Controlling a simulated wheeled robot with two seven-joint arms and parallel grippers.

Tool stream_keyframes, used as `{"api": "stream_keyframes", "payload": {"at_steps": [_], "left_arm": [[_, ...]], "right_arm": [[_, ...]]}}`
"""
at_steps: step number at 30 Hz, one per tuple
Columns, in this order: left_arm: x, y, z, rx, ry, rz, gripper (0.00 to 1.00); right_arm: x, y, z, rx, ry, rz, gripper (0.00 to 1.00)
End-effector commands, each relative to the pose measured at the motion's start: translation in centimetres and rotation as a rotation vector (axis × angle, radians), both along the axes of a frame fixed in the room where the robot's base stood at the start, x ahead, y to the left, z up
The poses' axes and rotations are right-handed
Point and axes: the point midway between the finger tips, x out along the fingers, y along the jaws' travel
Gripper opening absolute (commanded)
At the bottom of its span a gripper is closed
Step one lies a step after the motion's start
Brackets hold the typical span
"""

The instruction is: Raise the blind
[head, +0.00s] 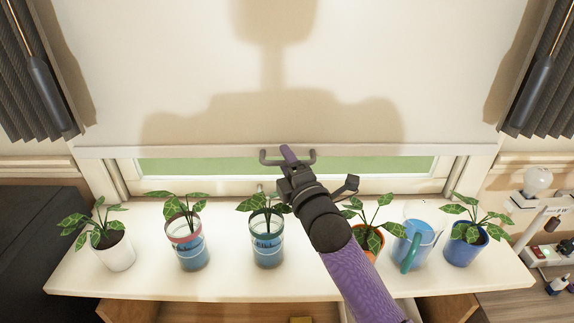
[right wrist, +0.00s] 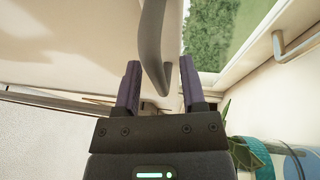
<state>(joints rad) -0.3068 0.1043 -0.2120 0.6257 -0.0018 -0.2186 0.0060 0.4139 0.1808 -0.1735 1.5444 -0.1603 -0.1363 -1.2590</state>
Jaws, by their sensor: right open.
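A white blind (head: 110,60) hangs over the window, its bottom bar (head: 210,151) a little above the sill, with a strip of green outside showing below. A dark grey handle (head: 310,160) sits at the middle of the bar. My right gripper (head: 288,152) is at this handle, its arm coming from the lower right. In the right wrist view the grey handle (right wrist: 152,50) passes between the two purple fingers (right wrist: 160,88), which stand apart with gaps beside it. The gripper partly hides the handle in the head view. My left gripper is out of view.
A white shelf (head: 220,290) below the window holds several potted plants, such as a white pot (head: 115,252) at left and a blue pot (head: 465,250) at right. A blue watering jug (head: 413,245) stands near my right arm. Grey curtains (head: 30,80) flank the blind.

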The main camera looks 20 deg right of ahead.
Motion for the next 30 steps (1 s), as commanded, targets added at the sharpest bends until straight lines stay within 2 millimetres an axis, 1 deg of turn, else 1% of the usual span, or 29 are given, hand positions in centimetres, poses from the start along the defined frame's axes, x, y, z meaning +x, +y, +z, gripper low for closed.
{"api": "stream_keyframes", "payload": {"at_steps": [7, 8, 9, 11, 12, 15, 30], "left_arm": [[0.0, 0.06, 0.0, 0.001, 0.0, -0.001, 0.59], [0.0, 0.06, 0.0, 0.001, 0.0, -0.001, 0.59], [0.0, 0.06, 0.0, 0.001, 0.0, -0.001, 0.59], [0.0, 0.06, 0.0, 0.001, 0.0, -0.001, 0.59], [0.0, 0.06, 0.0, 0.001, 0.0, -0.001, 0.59], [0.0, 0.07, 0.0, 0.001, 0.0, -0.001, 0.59], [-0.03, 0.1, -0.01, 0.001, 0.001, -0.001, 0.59]], "right_arm": [[0.16, 0.03, 0.06, 0.001, 0.001, 0.0, 0.53], [0.15, 0.03, 0.06, 0.001, 0.001, 0.0, 0.48], [0.15, 0.03, 0.06, 0.001, 0.001, 0.0, 0.4], [0.14, 0.03, 0.04, 0.001, 0.001, 0.0, 0.27], [0.14, 0.02, 0.04, 0.001, 0.001, 0.0, 0.19], [0.13, 0.02, 0.04, 0.001, 0.001, 0.0, 0.0], [0.13, 0.01, 0.01, 0.002, 0.001, 0.0, 0.0]]}}
